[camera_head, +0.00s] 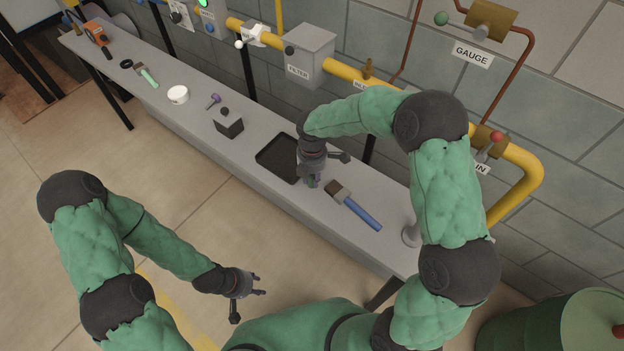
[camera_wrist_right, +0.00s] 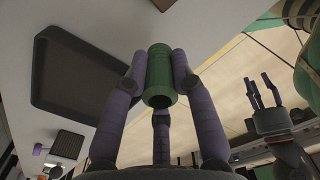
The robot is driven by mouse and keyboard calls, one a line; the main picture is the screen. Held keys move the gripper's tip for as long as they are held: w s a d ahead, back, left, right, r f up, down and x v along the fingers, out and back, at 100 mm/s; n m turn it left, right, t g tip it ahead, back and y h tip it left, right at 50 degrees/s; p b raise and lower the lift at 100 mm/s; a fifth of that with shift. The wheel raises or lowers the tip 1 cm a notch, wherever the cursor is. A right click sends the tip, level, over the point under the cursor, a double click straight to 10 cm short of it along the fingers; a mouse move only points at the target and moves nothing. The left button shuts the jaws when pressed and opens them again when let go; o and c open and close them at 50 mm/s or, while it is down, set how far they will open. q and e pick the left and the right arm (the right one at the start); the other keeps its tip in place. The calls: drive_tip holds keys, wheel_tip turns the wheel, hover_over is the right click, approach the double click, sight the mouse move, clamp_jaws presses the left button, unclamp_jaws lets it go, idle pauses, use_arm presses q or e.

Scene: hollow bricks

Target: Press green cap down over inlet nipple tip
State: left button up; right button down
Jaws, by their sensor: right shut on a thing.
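The green cap (camera_wrist_right: 160,75) is a hollow cylinder with its open end facing the camera in the right wrist view. My right gripper (camera_wrist_right: 160,85) is shut on it, purple fingers around its sides. In the head view the right gripper (camera_head: 313,182) is over the bench by the black tray, with a bit of green at its fingertips. A small brass nipple (camera_head: 368,68) stands on the yellow pipe behind my right forearm, above a partly hidden label. The cap is apart from it. My left gripper (camera_head: 258,283) is open and empty, in front of the bench; it also shows in the right wrist view (camera_wrist_right: 265,92).
The grey bench (camera_head: 190,118) holds a black tray (camera_head: 277,158), a blue-handled brush (camera_head: 355,208), a dark block (camera_head: 228,124) and a white tub (camera_head: 178,94). The yellow pipe (camera_head: 345,74), filter box (camera_head: 311,52) and gauge (camera_head: 492,18) are along the wall.

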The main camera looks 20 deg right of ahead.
drive_tip(key=s+a+r+p, duration=0.2)
drive_tip(key=s+r+p, duration=0.2)
drive_tip(key=s+r, duration=0.8)
drive_tip(key=w+d+f+m, duration=0.2)
drive_tip(key=w+f+m, duration=0.1)
drive_tip(key=m, duration=0.7)
drive_tip(key=w+d+f+m, duration=0.3)
drive_tip(key=f+m, duration=0.1)
drive_tip(key=m, duration=0.7)
drive_tip(key=shift+w+d+m, duration=0.2)
drive_tip(key=shift+m, duration=0.1)
drive_tip(key=s+a+r+n, duration=0.2)
drive_tip(key=s+n, duration=0.2)
drive_tip(key=n, duration=0.7)
drive_tip(key=s+a+r+n, duration=0.2)
drive_tip(key=s+a+n, duration=0.1)
drive_tip(key=n, duration=0.7)
drive_tip(key=shift+s+a+r+n, duration=0.3)
drive_tip(key=shift+s+n, duration=0.1)
drive_tip(key=shift+s, duration=0.2)
